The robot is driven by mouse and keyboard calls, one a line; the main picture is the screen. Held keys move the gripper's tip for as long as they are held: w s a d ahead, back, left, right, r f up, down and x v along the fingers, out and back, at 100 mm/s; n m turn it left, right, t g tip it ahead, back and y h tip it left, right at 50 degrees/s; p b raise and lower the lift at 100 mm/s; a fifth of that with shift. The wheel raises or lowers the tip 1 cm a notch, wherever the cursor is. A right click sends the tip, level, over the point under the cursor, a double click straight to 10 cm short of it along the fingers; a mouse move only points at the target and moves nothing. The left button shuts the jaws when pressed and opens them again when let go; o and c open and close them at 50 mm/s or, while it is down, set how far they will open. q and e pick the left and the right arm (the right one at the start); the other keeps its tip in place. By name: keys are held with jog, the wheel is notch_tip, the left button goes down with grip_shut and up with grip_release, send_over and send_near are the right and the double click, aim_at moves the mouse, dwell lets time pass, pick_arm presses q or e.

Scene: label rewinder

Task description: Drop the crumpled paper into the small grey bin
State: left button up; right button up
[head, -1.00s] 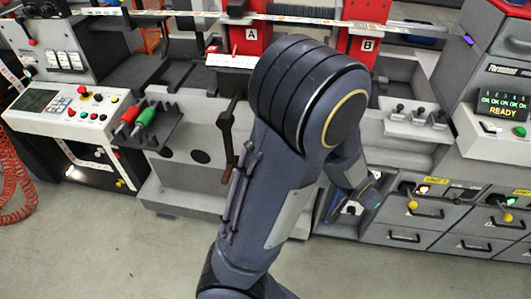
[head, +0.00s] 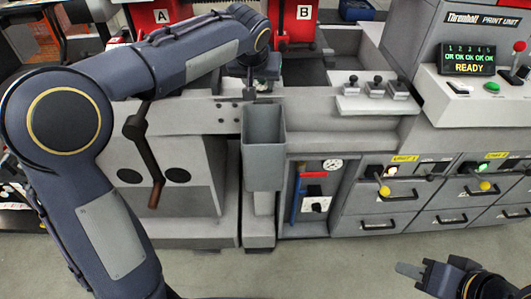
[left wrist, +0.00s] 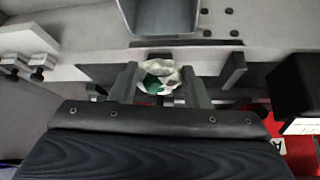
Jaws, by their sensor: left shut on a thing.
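The crumpled paper (left wrist: 158,78), white with green patches, sits between the fingers of my left gripper (left wrist: 160,84) in the left wrist view. In the head view only a small bit of the paper (head: 262,86) shows at my left gripper (head: 261,88). The small grey bin (head: 264,150) is an open-topped box on the front of the machine. My left gripper is just above and behind its rim in the head picture. The bin (left wrist: 160,18) also shows at the top of the left wrist view. My right gripper (head: 412,271) is low at the right, apart from everything, its opening unclear.
A panel with a gauge (head: 318,195) is right of the bin. Drawers with yellow knobs (head: 388,200) and a shelf with black knobs (head: 376,95) are further right. A brown-handled lever (head: 146,150) stands left of the bin, under my left arm. Floor in front is clear.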

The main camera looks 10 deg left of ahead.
pick_arm(q)
jog(key=shift+s+f+b, duration=0.1)
jog(key=shift+f+b, duration=0.3)
jog(key=shift+f, duration=0.05)
notch_tip(320, 180, down, 5)
jog(key=b, duration=0.4)
jog(key=shift+r, duration=0.1)
jog(key=o, duration=1)
jog(key=shift+o, duration=0.2)
jog(key=shift+r, duration=0.1)
jog(key=v, duration=0.7)
jog(key=shift+s+r, duration=0.2)
jog(key=shift+r, duration=0.05)
